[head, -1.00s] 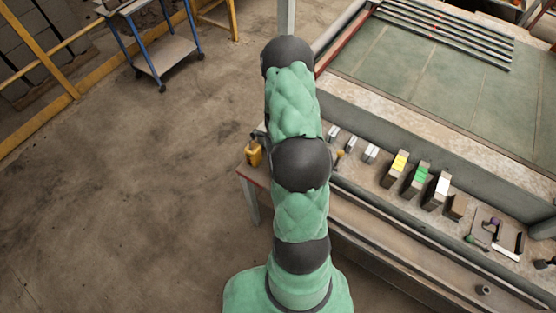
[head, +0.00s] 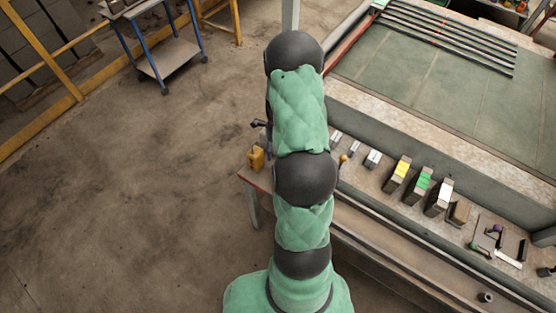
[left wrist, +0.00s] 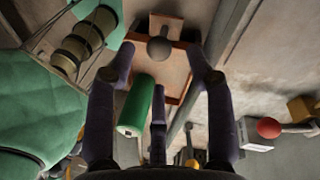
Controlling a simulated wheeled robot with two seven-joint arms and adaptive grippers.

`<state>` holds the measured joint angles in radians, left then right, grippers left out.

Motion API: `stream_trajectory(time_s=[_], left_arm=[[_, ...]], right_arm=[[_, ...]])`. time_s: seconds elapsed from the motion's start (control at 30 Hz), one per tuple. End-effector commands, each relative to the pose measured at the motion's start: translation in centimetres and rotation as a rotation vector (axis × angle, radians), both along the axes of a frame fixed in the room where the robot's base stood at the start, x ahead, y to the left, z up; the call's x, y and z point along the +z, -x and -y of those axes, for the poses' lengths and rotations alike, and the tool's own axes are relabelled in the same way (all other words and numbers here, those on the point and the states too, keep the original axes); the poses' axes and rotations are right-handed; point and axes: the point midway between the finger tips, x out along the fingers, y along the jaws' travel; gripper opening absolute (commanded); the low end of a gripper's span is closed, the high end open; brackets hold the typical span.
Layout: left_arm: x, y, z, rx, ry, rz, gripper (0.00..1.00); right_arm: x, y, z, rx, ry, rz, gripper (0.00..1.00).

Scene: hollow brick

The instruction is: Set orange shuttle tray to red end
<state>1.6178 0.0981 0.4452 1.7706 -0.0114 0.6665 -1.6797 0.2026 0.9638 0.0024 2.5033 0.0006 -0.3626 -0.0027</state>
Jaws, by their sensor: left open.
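In the left wrist view, an orange-brown tray (left wrist: 174,72) with a pale border lies beyond my fingers. A grey round knob (left wrist: 159,49) stands on it. My left gripper (left wrist: 161,54) is open, with dark fingers on either side of the knob and a third finger below it. I cannot tell whether any finger touches the knob. A green cylinder (left wrist: 136,106) lies between the left and middle fingers. In the head view my arm hides the tray and most of the gripper. I cannot make out a red end for certain. My right gripper is not in view.
A red ball knob (left wrist: 268,128) on a rod shows at right in the left wrist view. In the head view, a yellow-orange object (head: 256,158) stands at the bench's left corner. Yellow-, green- and white-topped blocks (head: 418,186) line the bench. A blue-legged cart (head: 168,55) stands farther back.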

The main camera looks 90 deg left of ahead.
Motion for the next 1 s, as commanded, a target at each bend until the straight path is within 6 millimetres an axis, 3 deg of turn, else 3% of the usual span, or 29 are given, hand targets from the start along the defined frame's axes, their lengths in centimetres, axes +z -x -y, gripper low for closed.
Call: stream_trajectory(time_s=[0.2, 0.4, 1.0], left_arm=[[3.7, 0.0, -0.8, 0.001, -0.002, 0.000, 0.54], [5.3, 0.0, -1.0, 0.001, 0.000, 0.000, 0.54], [5.5, 0.0, -1.0, 0.000, 0.001, 0.000, 0.54]], right_arm=[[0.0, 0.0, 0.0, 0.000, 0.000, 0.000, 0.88], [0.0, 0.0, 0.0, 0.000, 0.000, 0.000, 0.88], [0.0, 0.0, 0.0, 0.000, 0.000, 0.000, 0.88]])
